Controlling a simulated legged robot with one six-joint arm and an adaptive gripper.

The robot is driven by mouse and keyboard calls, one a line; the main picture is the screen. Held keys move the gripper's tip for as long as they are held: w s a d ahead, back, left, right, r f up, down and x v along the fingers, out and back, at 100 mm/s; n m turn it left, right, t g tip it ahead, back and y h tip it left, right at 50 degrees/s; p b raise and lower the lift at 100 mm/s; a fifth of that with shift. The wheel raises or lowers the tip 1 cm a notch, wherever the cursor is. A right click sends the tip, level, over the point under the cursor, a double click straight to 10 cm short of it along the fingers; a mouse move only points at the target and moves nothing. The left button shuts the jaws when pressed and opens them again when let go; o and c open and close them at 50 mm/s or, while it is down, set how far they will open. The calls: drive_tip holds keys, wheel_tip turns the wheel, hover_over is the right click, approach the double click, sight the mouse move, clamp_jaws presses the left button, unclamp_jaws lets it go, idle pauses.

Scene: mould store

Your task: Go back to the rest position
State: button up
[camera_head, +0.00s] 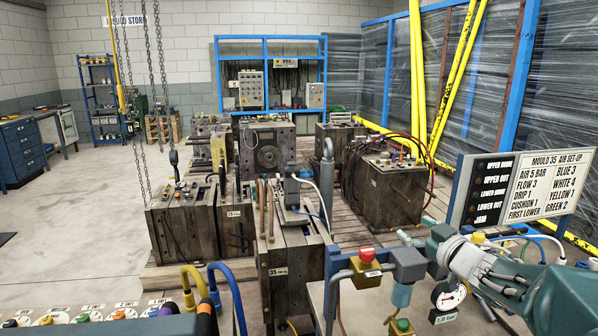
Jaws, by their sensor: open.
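My arm comes in from the lower right, teal with a pale silver wrist. My gripper (418,238) is at its far end, small in view and partly hidden by my wrist. It looks open, and I see nothing held in it. It is above the right-hand bench, close to the blue-grey block of the air unit (408,264). From this view I cannot tell whether it touches anything.
A pressure gauge (448,294) and a red-topped valve (366,268) stand by my arm. A sign board (522,187) rises behind it. Mould 35 (290,275) and other moulds fill the middle. Chains (158,60) hang at left. Open floor (85,210) lies at left.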

drive_tip(key=s+m+g+h, duration=0.2)
drive_tip(key=s+m+h, duration=0.4)
drive_tip(key=s+h, duration=0.3)
drive_tip(key=s+a+f+g+y, duration=0.1)
drive_tip(key=s+a+f+g, duration=0.2)
drive_tip(key=s, duration=0.4)
drive_tip(key=s+a+f+g+y, duration=0.1)
drive_tip(key=s+a+f+g, duration=0.1)
drive_tip(key=s, duration=0.5)
drive_tip(key=s+a+f+m+g, duration=0.1)
drive_tip(key=s+a+f+g, duration=0.2)
drive_tip(key=s, duration=0.4)
drive_tip(key=shift+s+a+f+g+y, duration=0.3)
drive_tip(key=shift+s+a+f+y, duration=0.1)
drive_tip(key=shift+a+f, duration=0.25)
